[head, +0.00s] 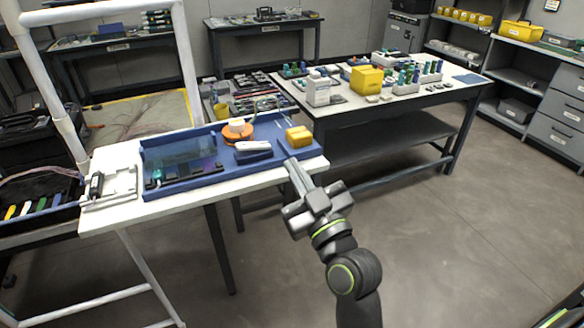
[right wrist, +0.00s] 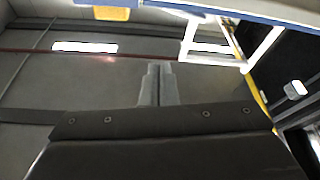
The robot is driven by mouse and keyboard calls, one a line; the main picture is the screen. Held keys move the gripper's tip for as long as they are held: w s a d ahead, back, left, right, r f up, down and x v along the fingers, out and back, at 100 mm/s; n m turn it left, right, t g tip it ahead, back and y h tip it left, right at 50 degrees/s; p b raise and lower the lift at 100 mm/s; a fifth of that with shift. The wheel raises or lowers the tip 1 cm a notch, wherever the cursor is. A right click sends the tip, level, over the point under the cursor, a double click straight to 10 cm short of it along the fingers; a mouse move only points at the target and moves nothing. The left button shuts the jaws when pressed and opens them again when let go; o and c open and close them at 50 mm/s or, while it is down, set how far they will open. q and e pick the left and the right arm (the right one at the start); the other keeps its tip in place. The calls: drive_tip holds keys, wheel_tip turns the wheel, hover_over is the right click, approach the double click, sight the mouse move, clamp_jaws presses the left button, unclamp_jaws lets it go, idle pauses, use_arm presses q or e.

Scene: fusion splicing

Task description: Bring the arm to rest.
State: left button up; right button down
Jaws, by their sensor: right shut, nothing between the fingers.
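My right gripper (head: 297,174) is shut and empty in the head view. Its fingertips are at the right front corner of the blue tray (head: 229,173); I cannot tell whether they touch it. In the right wrist view the closed fingers (right wrist: 154,72) point out over the floor, with nothing between them. My left gripper is not in view.
The white table (head: 110,212) holds the blue tray, with an orange spool (head: 236,137), a yellow block (head: 299,137) and a dark stapler-like tool (head: 253,153) in it. A white frame post (head: 186,65) rises behind. Floor at right (head: 450,240) is clear.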

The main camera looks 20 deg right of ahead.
idle(0.4)
drive_tip(key=s+d+f+g, duration=0.2)
drive_tip(key=s+f+g, duration=0.1)
drive_tip(key=f, duration=0.4)
drive_tip(key=s+d+f+m+g+h, duration=0.1)
drive_tip(key=s+f+g, duration=0.2)
drive_tip(key=f, duration=0.4)
drive_tip(key=s+d+f+g, duration=0.2)
drive_tip(key=f+g, duration=0.1)
drive_tip(key=f, duration=0.3)
drive_tip(key=s+d+f+m+g+h, duration=0.2)
drive_tip(key=s+d+f+g, duration=0.25)
drive_tip(key=s, duration=0.45)
drive_tip(key=s+d+f+m+g+h, duration=0.1)
drive_tip(key=s+d+f+g, duration=0.2)
drive_tip(key=s+f+g, duration=0.45)
wheel_tip(320, 180, down, 23)
drive_tip(key=s+d+t, duration=0.1)
drive_tip(key=t, duration=0.1)
drive_tip(key=s+a+f+g, duration=0.1)
drive_tip(key=s+f, duration=1.4)
drive_tip(key=shift+f+y, duration=0.4)
